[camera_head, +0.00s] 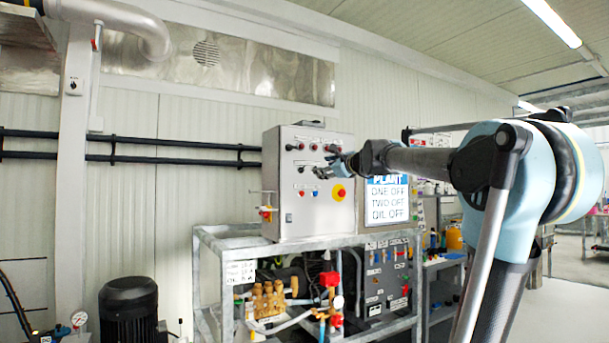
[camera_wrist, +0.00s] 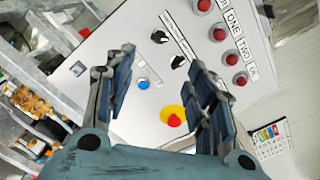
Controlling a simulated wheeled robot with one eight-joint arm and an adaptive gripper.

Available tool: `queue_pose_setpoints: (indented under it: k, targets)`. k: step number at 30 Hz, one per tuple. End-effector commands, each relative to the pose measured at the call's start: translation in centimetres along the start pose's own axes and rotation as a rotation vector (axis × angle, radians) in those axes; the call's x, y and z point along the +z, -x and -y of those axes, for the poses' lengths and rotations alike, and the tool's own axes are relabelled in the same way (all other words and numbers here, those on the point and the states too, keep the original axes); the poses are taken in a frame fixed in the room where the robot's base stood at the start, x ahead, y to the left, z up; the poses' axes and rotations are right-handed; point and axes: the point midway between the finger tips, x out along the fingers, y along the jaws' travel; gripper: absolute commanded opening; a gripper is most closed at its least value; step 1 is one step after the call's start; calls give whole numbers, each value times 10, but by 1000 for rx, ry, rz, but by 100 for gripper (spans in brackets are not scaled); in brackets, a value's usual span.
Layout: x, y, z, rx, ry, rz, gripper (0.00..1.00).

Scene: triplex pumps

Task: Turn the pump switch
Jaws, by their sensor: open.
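The grey control box (camera_head: 290,222) stands on a metal frame, and its white panel (camera_wrist: 115,28) fills much of the wrist view. Two black rotary switches, one upper (camera_wrist: 160,37) and one lower (camera_wrist: 178,62), sit on the panel; I cannot tell which one is the pump switch. In the wrist view both appear between my fingertips. My gripper (camera_head: 331,162) is open and empty in front of the panel's right part; its two fingers (camera_wrist: 162,60) also show in the wrist view. I cannot tell any contact with a switch. In the head view my gripper hides part of the panel.
A red stop button on a yellow disc (camera_wrist: 173,120) and a blue button (camera_wrist: 143,85) sit close to the switches. Several red knobs (camera_wrist: 219,33) line the panel's edge. A white sign (camera_head: 388,202) stands right of the box. Pipes and brass valves (camera_head: 268,300) fill the frame below.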

Motion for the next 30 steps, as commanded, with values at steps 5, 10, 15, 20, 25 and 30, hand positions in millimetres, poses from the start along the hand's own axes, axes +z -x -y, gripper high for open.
queue_pose_setpoints:
  k: [5, 10, 15, 20, 25, 30]
  targets:
    - [0, -27, -1, 2, 2, 1, 50]
    - [0, -52, -1, 2, 2, 0, 50]
    - [0, -77, -1, 2, 3, 1, 50]
    - [0, -100, -1, 2, 3, 1, 50]
    - [0, -124, -1, 2, 3, 0, 50]
    - [0, -144, -1, 2, 3, 0, 50]
